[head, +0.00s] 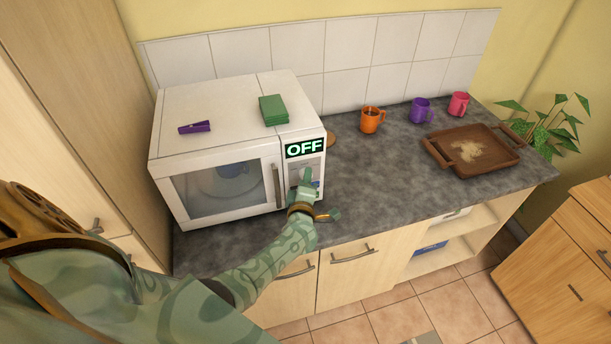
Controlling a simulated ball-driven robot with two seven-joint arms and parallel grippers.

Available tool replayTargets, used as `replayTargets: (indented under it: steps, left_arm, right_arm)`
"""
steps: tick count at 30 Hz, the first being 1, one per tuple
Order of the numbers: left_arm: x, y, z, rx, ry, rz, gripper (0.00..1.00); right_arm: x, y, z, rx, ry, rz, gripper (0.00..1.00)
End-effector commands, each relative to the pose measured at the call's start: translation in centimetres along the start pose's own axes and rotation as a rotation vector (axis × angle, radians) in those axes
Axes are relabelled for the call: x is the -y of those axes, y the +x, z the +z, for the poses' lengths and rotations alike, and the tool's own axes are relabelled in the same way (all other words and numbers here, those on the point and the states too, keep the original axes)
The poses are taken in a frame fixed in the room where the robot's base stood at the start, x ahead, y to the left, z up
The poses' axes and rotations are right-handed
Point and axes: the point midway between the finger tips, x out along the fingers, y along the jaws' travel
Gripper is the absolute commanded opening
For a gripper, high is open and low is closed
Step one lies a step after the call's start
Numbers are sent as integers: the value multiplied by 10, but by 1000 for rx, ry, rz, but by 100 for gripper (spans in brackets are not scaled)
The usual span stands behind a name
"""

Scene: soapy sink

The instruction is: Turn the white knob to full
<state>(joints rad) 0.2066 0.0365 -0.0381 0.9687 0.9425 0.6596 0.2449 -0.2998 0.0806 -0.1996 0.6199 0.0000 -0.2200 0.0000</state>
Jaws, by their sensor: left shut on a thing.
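The white microwave (215,112) stands on the counter at the left, its front facing me. Its display (305,148) reads OFF in pale letters on black. My left gripper (307,179) is at the control panel below the display, shut on the white knob. The gripper hides the knob, so its pointer and setting cannot be seen. My right gripper is not in view.
A green block (273,110) and a purple item (195,127) lie on the microwave. Orange (372,120), purple (421,110) and pink (458,104) mugs stand along the wall. A brown tray (432,150) is at the right. The middle counter is clear.

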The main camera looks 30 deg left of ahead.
Motion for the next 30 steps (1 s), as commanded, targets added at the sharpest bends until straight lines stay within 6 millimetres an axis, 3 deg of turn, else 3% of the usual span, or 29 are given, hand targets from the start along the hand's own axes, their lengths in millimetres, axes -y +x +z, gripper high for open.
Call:
replayTargets:
  steps: [19,20,21,30]
  left_arm:
    - [2,-1,2,4,46,-21,11]
    - [2,-1,1,4,46,-21,42]
    - [2,-1,1,3,45,-21,53]
    - [0,-1,0,1,43,-19,55]
  right_arm:
    - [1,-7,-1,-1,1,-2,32]
    - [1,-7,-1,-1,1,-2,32]
    - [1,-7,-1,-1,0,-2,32]
    - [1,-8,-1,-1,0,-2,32]
